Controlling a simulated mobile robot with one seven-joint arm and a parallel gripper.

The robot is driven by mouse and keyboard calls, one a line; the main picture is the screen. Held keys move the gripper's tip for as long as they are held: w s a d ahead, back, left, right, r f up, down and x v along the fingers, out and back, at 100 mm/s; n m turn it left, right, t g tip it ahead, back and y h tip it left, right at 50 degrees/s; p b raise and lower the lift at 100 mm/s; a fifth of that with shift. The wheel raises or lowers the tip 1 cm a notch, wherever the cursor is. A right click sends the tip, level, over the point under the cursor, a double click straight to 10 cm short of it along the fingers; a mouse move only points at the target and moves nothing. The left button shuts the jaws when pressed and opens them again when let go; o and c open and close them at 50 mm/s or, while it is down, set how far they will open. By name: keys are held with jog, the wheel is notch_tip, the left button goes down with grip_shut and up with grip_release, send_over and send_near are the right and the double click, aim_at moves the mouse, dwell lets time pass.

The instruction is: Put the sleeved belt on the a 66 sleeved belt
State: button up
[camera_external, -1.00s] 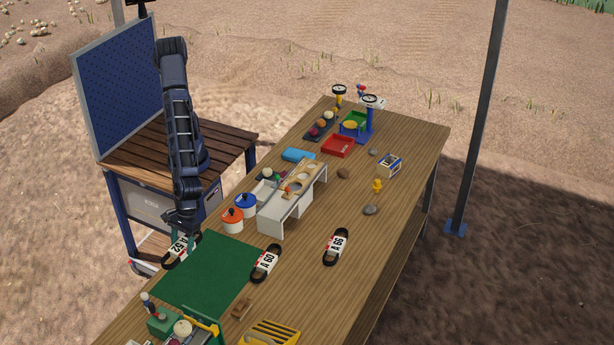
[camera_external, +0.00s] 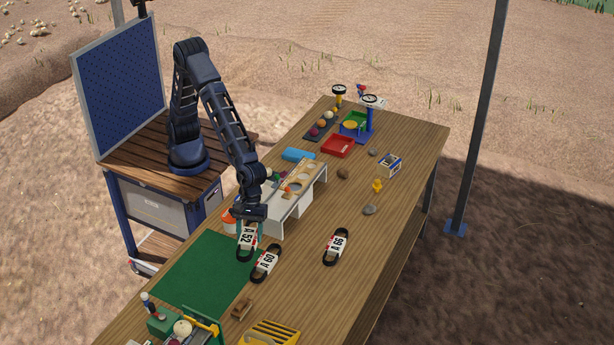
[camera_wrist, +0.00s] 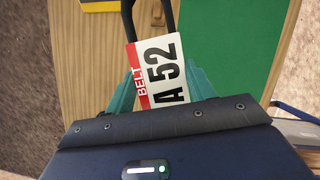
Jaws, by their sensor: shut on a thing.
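My gripper (camera_external: 249,222) is shut on a black belt in a white sleeve marked A 52 (camera_external: 246,243). It holds this belt above the table, beside the right edge of the green mat. In the wrist view the sleeve (camera_wrist: 160,68) sits between my teal fingertips (camera_wrist: 160,88), with the black loop reaching out ahead. The A 66 sleeved belt (camera_external: 336,247) lies on the table to the right, apart from my gripper. The A 60 sleeved belt (camera_external: 266,263) lies between them, close to the held belt in the picture.
The green mat (camera_external: 202,275) lies bare at the left. A grey-white stand (camera_external: 291,207) and an orange pot (camera_external: 229,221) are near my arm. A small brown block (camera_external: 241,308) and a yellow slotted box (camera_external: 270,334) lie at the front.

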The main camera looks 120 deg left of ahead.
jog(key=w+a+n+t, duration=0.1)
jog(key=w+a+n, duration=0.2)
jog(key=w+a, duration=1.05)
jog(key=r+n+y, duration=0.1)
jog(key=n, duration=0.2)
send_over(337, 246)
jog(key=s+a, duration=0.1)
jog(key=shift+t, duration=0.4)
notch_tip(337, 246, down, 19)
jog(key=shift+s+a+f, duration=0.15)
jog(key=o, duration=1.1)
jog(key=shift+f, duration=0.15)
